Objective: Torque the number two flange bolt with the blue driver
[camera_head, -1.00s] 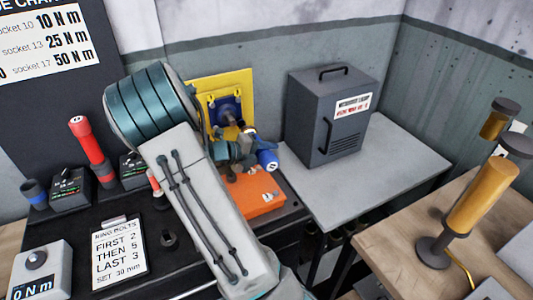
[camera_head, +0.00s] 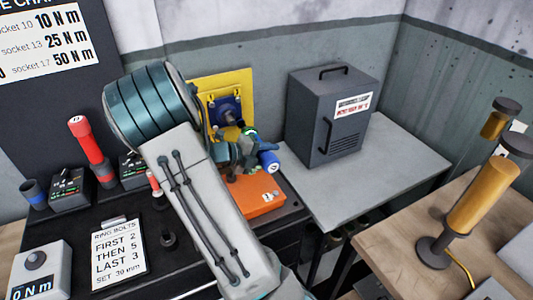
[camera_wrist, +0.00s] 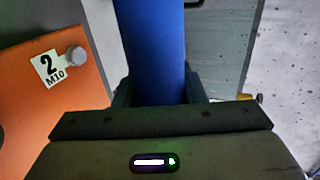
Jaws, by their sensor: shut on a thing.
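My gripper (camera_head: 256,150) is shut on the blue driver (camera_head: 269,162), which hangs in front of the yellow panel. In the wrist view the driver's blue body (camera_wrist: 155,45) stands between the fingers. An orange block (camera_head: 255,207) lies below the gripper on the dark bench. In the wrist view this orange block (camera_wrist: 30,110) is on the left, apart from the driver. It bears a white label (camera_wrist: 50,68) reading 2 and M10, with a grey round bolt head (camera_wrist: 75,56) beside it. The driver's tip is hidden in both views.
A yellow panel (camera_head: 240,83) with a blue mount stands behind. A dark grey cabinet (camera_head: 310,110) stands on the grey table at right. A red driver (camera_head: 88,140) and a card (camera_head: 118,252) listing ring bolts 2, 5, 3 are on the left. An amber lamp (camera_head: 478,195) stands far right.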

